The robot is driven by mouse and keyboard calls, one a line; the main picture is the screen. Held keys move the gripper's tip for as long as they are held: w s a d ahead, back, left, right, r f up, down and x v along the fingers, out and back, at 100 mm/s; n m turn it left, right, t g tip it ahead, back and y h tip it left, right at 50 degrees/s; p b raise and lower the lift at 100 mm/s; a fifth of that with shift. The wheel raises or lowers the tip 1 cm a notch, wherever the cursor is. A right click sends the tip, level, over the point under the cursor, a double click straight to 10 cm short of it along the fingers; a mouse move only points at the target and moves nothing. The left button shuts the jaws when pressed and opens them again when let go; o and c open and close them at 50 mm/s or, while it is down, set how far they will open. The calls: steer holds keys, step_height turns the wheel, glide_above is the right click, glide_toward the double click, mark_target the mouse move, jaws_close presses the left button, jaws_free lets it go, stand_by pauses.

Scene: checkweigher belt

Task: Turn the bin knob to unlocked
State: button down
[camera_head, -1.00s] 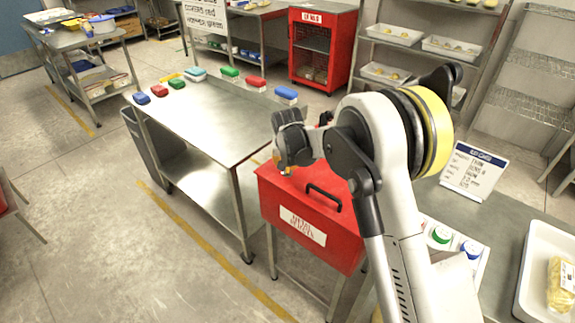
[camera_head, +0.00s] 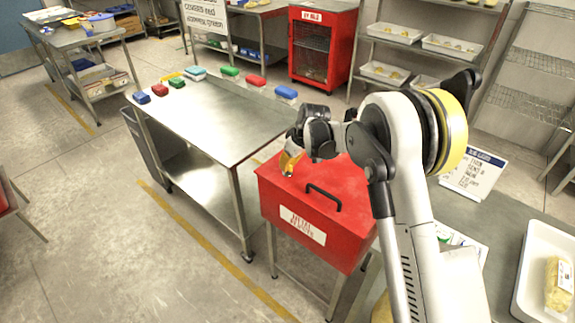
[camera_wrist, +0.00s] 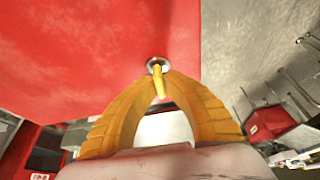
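The red bin (camera_head: 318,207) has a white label on its front and a black handle on its lid. In the wrist view, the bin knob (camera_wrist: 157,66) has a round silver base and a yellow lever on the bin's red surface (camera_wrist: 75,50). My gripper (camera_head: 288,168) is at the bin's upper left end, its yellow fingers pointing down. In the wrist view, the fingertips (camera_wrist: 160,90) come together on both sides of the lever and appear shut on it. The lever's lower part is partly hidden between them. I cannot read any lock marking.
A steel table (camera_head: 215,120) with several coloured blocks stands left of the bin. A counter (camera_head: 500,235) with a sign (camera_head: 473,172) and a white tray (camera_head: 535,250) is at the right. The floor in front of the steel table is clear.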

steer(key=shift+n, duration=0.5)
steer(key=c, duration=1.5)
jaws_free()
steer(key=v, duration=1.2)
steer(key=shift+w+d, duration=0.1)
steer(key=shift+d, duration=0.05)
